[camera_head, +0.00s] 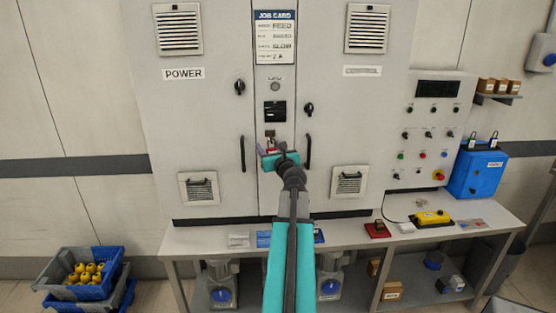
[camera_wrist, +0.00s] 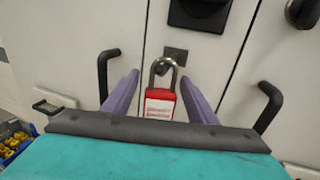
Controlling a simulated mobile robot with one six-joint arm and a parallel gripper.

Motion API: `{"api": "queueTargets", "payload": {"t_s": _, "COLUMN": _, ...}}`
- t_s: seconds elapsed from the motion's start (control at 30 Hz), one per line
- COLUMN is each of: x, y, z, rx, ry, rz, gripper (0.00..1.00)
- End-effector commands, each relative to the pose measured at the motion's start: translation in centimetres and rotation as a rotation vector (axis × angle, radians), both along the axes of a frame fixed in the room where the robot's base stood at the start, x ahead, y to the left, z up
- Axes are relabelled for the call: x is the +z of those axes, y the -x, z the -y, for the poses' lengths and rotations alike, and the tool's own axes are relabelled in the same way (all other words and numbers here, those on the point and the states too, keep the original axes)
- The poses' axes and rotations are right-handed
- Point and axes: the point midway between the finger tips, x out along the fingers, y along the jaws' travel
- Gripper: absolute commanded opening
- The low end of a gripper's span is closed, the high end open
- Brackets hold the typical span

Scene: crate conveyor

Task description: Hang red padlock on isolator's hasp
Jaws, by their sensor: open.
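The red padlock (camera_wrist: 160,104) with a white label is upright, its metal shackle on top. Its shackle overlaps the lower edge of the small hasp plate (camera_wrist: 176,54), and a dark piece shows inside the loop. I cannot tell for sure whether the shackle passes through it. The black isolator (camera_wrist: 200,14) is just above; it shows in the head view (camera_head: 275,111) too. My gripper (camera_wrist: 159,77) is open, with a purple finger on each side of the padlock and gaps beside its body. In the head view my gripper (camera_head: 270,152) is at the cabinet front, just below the padlock (camera_head: 271,143).
Vertical door handles (camera_head: 242,153) stand left and right (camera_head: 308,152) of my gripper. Crates (camera_head: 110,262) stand at lower left.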

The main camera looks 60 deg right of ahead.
Motion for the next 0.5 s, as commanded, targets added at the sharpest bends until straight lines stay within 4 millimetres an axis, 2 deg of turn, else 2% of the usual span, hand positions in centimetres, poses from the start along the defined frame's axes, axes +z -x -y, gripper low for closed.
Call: {"api": "queueTargets", "payload": {"t_s": 0.5, "x": -0.2, "y": 3.9, "z": -3.3, "rx": -0.001, "ry": 0.001, "rz": -0.001, "gripper": 0.53}}
